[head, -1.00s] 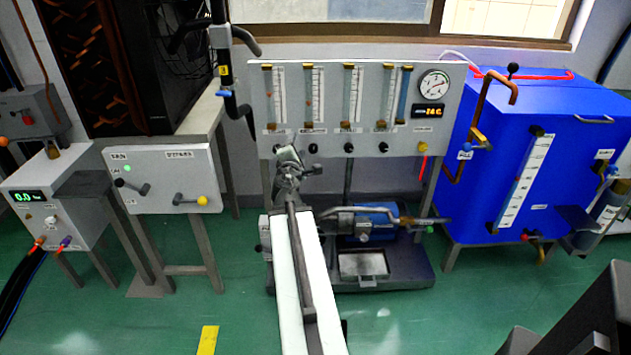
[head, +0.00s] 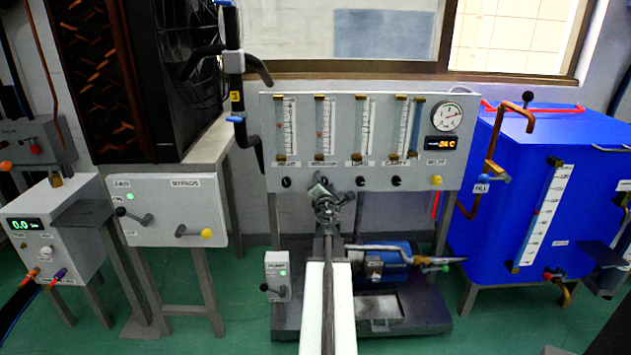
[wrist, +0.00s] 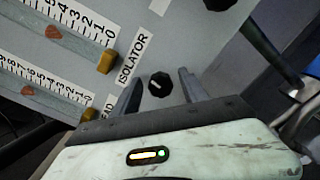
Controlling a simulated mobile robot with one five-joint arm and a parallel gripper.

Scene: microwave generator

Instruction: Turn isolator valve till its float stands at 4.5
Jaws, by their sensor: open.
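The isolator valve is a small black knob (wrist: 159,84) beside the ISOLATOR label (wrist: 131,60) in the wrist view. My gripper (wrist: 158,92) is open, with one finger on each side of the knob. I cannot tell whether the fingers touch it. The isolator tube (wrist: 80,48) has a reddish float (wrist: 53,32) near the 4 mark; its exact reading is hard to tell. In the head view, my gripper (head: 324,190) is in front of the second knob from the left and hides it. That tube's float (head: 319,134) shows as a small reddish spot.
Other black knobs (head: 360,181) stand in a row on the grey panel (head: 268,130), with a yellow knob (head: 437,180) at the right. A neighbouring tube's float (wrist: 27,91) shows in the wrist view. A pump with a pipe (head: 385,248) stands below; a blue tank (head: 500,200) is right.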

